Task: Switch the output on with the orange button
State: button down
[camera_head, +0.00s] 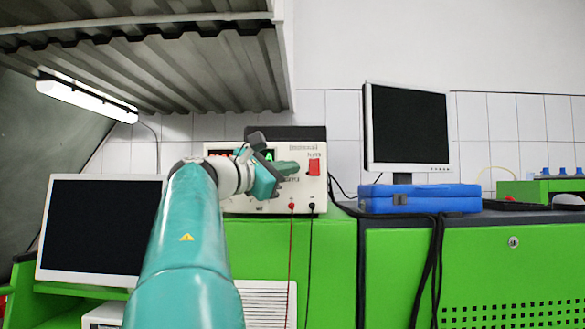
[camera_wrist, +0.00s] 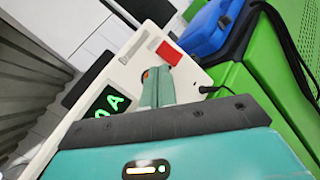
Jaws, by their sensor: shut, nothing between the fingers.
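A white bench power supply (camera_head: 317,190) stands on the green bench; its front panel also shows in the wrist view (camera_wrist: 190,92). It has a red rectangular switch (camera_head: 314,167), seen in the wrist view too (camera_wrist: 169,53). A small orange button (camera_wrist: 145,74) shows in the wrist view just beside my fingertips, partly hidden by them. It is hidden in the head view. My gripper (camera_head: 293,168) is shut and empty, its teal fingers (camera_wrist: 156,82) pointing at the panel close to the button. I cannot tell whether they touch it. The display (camera_wrist: 106,103) shows green characters.
A red lead (camera_head: 291,240) and a black lead (camera_head: 310,250) hang from the panel's lower front. A blue case (camera_head: 420,198) and a monitor (camera_head: 408,130) stand to the right. Another screen (camera_head: 100,228) is at left. A corrugated metal hood (camera_head: 150,70) hangs above.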

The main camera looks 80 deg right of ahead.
jog(key=shift+w+d, duration=0.1)
jog(key=shift+d, duration=0.2)
jog(key=shift+a, duration=0.1)
dwell(0.3)
jog(key=shift+s+a, duration=0.2)
jog(key=shift+a, duration=0.55)
jog(key=shift+a, duration=0.1)
jog(key=a, duration=0.2)
jog(key=s+a, duration=0.1)
jog(key=a, duration=0.2)
jog(key=shift+s+a, duration=0.15)
jog(key=shift+a, duration=0.2)
